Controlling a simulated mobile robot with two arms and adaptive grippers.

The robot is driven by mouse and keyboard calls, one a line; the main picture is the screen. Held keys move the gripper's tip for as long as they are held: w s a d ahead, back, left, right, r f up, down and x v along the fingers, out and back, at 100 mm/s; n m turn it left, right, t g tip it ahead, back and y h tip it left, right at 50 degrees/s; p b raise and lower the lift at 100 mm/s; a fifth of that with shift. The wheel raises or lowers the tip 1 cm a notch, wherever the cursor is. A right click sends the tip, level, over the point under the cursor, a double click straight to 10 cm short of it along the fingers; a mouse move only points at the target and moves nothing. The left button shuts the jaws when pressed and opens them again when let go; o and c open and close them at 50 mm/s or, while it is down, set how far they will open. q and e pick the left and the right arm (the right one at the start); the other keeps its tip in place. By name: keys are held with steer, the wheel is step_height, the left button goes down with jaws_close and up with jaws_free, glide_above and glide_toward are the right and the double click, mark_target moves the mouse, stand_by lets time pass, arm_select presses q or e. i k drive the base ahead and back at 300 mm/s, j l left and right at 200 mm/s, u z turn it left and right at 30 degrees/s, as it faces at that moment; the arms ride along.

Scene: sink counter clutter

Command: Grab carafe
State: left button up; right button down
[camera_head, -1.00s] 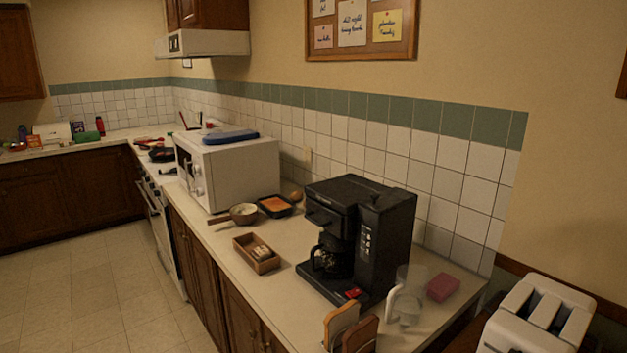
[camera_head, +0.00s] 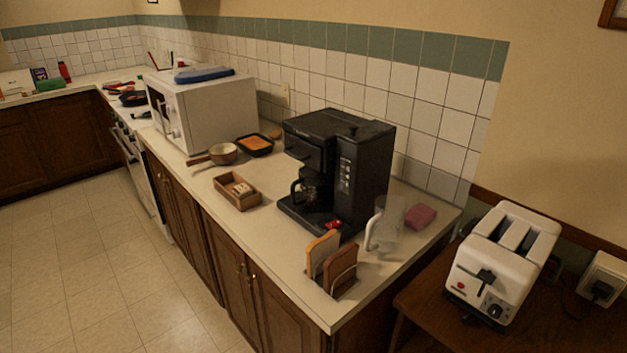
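A dark glass carafe (camera_head: 309,190) sits inside the black coffee maker (camera_head: 362,165) on the counter, under its brewing head. The carafe's contents are too dark to make out. A clear pitcher (camera_head: 387,228) with a pale handle stands just right of the coffee maker. Neither of my grippers is in view.
A wooden box (camera_head: 236,192), a pan (camera_head: 222,154), a black tray (camera_head: 254,145) and a white microwave (camera_head: 205,110) are left. A pink sponge (camera_head: 420,216) and a white toaster (camera_head: 503,265) are right.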

mark_target(316, 189)
steer(key=i+j+u, duration=0.4)
steer(key=j, duration=0.25)
steer(key=i+j+u, duration=0.4)
steer(key=i, duration=0.3)
steer(key=i+j+u, duration=0.4)
steer(key=i, duration=0.25)
steer(key=i+j+z, duration=0.1)
steer(key=i+z, duration=0.15)
steer(key=i, duration=0.15)
steer(key=i+j+z, duration=0.25)
steer(key=i, duration=0.15)
steer(key=i+j+z, duration=0.2)
steer(key=i, duration=0.15)
steer(key=i+l, duration=0.05)
steer(key=l, duration=0.05)
